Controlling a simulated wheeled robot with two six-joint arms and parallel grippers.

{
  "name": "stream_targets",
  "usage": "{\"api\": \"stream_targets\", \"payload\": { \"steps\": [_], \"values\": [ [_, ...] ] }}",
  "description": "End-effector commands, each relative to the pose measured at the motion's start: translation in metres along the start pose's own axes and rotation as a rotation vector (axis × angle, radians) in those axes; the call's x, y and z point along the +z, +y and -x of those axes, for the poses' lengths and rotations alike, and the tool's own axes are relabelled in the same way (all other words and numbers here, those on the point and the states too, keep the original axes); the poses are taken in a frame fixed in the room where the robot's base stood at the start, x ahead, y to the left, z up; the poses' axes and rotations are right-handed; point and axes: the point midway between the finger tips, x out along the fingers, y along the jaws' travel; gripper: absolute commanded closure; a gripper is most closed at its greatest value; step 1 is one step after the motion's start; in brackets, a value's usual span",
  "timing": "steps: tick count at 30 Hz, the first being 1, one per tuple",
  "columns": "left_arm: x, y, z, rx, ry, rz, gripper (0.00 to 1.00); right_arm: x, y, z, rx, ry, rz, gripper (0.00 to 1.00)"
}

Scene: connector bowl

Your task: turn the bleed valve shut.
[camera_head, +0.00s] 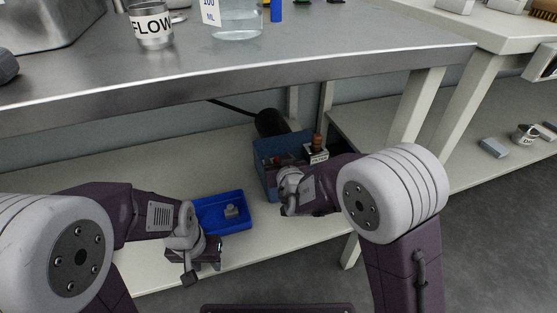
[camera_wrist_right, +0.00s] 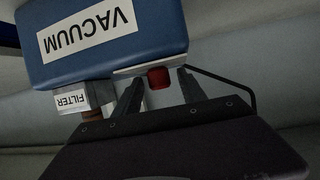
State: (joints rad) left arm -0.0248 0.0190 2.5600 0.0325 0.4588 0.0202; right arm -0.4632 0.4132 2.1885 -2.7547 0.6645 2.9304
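A red knob (camera_wrist_right: 158,78), seemingly the bleed valve, sticks out from a pale plate under the blue vacuum pump (camera_wrist_right: 112,38) in the right wrist view. My right gripper (camera_wrist_right: 160,84) is open, with one finger on each side of the knob and a gap visible on both sides. In the head view the blue pump (camera_head: 267,150) stands on the lower shelf, and my right wrist hides its front and the knob. My left gripper (camera_head: 191,272) hangs near the shelf's front edge, its fingers too unclear to read.
A blue tray (camera_head: 243,224) with a small grey part (camera_head: 231,211) lies beside my left gripper. The filter label (camera_wrist_right: 71,101) is left of my right fingers. A black cylinder (camera_head: 269,122) is behind the pump. The metal bench top (camera_head: 290,62) overhangs the shelf (camera_head: 130,160).

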Motion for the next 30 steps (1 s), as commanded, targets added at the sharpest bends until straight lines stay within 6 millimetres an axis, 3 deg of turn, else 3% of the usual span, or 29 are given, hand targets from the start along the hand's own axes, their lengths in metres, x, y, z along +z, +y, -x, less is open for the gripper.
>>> {"api": "stream_targets", "payload": {
  "steps": [5,13,18,30],
  "values": [
    [-0.001,0.000,0.006,0.000,0.000,0.000,0.64,-0.002,0.000,0.010,-0.001,-0.001,0.001,0.52],
    [-0.003,0.001,0.031,0.000,0.000,0.000,0.64,-0.004,-0.001,0.064,-0.003,-0.002,0.002,0.52],
    [-0.004,0.001,0.038,0.000,0.000,0.000,0.64,-0.002,-0.001,0.087,-0.001,0.000,0.001,0.52],
    [-0.004,0.001,0.042,0.000,0.000,0.000,0.64,-0.004,0.001,0.089,0.011,0.003,0.020,0.52]
  ]
}}
